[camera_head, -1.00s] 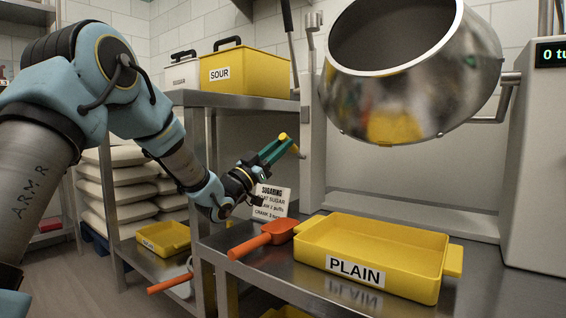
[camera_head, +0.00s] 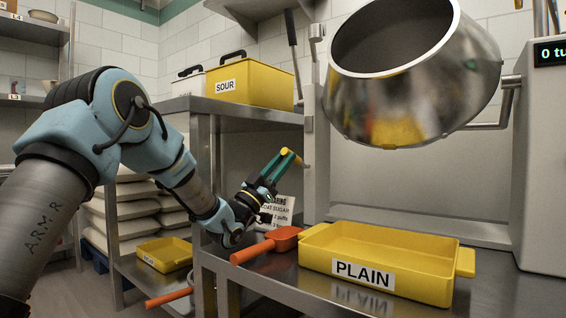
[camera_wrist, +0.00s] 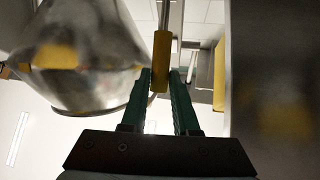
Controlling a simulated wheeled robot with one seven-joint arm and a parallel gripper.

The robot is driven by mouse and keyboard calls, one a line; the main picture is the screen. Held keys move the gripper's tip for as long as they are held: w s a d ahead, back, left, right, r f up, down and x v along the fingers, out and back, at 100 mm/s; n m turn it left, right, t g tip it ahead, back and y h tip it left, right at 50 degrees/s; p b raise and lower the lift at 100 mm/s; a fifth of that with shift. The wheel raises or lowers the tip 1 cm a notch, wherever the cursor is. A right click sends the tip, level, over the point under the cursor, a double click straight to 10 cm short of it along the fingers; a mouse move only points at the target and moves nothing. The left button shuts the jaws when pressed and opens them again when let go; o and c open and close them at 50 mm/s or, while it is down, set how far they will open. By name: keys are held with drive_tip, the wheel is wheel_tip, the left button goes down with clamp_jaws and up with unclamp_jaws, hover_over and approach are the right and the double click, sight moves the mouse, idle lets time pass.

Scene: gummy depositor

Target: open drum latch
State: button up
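The shiny steel drum (camera_head: 410,90) hangs with its open mouth tilted up at upper right. A latch handle with a yellow grip (camera_head: 288,153) sticks out at the post left of the drum. My gripper (camera_head: 284,157) has its green fingers at this grip. The drum also shows in the wrist view (camera_wrist: 85,75), left of the fingers. The latch's attachment to the post is too small to make out.
A yellow PLAIN tray (camera_head: 395,250) and an orange scoop (camera_head: 265,245) lie on the steel bench below. A steel shelf (camera_head: 225,110) holding the yellow SOUR bin (camera_head: 265,83) stands behind my arm. A grey cabinet (camera_head: 545,170) is at the right.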

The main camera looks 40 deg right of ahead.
drive_tip(key=o, duration=0.4)
drive_tip(key=shift+a, duration=0.15)
drive_tip(key=a+p, duration=0.1)
drive_tip(key=a, duration=0.3)
drive_tip(key=a+p, duration=0.2)
drive_tip(key=a, duration=0.2)
drive_tip(key=a+p, duration=0.2)
drive_tip(key=a, duration=0.2)
drive_tip(key=shift+a+f, duration=0.3)
drive_tip(key=shift+f, duration=0.1)
